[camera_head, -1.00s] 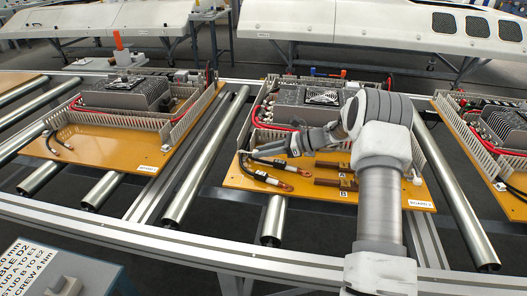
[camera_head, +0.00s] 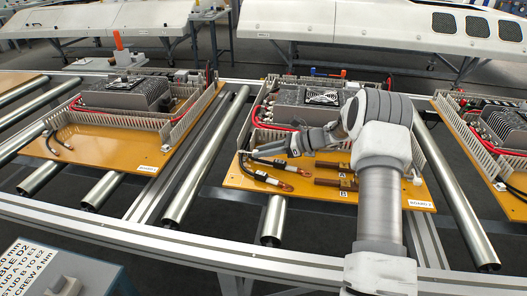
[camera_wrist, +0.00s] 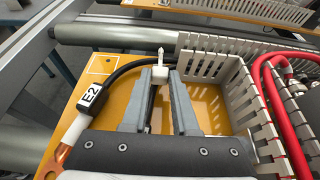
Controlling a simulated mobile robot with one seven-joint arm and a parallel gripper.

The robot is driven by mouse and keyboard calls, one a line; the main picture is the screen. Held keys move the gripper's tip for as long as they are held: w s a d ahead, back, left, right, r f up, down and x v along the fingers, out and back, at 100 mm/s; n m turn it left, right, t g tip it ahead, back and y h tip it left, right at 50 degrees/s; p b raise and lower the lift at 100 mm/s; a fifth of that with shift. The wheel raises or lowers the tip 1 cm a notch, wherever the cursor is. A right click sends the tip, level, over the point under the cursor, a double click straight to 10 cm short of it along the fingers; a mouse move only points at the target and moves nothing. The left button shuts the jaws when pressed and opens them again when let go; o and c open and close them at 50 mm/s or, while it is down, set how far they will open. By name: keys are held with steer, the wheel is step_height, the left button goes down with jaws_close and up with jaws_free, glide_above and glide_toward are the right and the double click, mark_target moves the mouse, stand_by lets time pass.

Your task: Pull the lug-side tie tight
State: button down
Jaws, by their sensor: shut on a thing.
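The white cable tie (camera_wrist: 160,67) stands up at the black cable (camera_wrist: 125,71) in the wrist view, with a thin upright tail and a wider lower part. My gripper (camera_wrist: 158,74) is shut on the tie, with its two grey fingers on either side of it. How tight the loop is around the cable cannot be told. The cable curves left to a white E2 label (camera_wrist: 90,95) and a copper lug (camera_wrist: 55,160). In the head view my gripper (camera_head: 250,154) is at the left edge of the middle board (camera_head: 235,180), and the tie is too small to make out.
A slotted grey duct (camera_wrist: 232,85) stands close to the right of my gripper, with red cables (camera_wrist: 268,90) beyond it. In the head view, copper bars (camera_head: 330,183) lie right of the lugs (camera_head: 280,184). A roller (camera_head: 205,155) runs left of the board.

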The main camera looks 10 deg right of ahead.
steer(key=d, duration=0.1)
steer(key=s+d, duration=0.1)
steer(key=d+p, duration=0.1)
steer(key=d, duration=0.1)
steer(key=shift+s, duration=0.35)
steer(key=c, duration=0.7)
jaws_free()
steer(key=p+v, duration=0.3)
steer(key=v, duration=1.4)
steer(key=shift+s+d+r, duration=0.1)
steer(key=shift+s, duration=0.1)
steer(key=shift+r, duration=0.1)
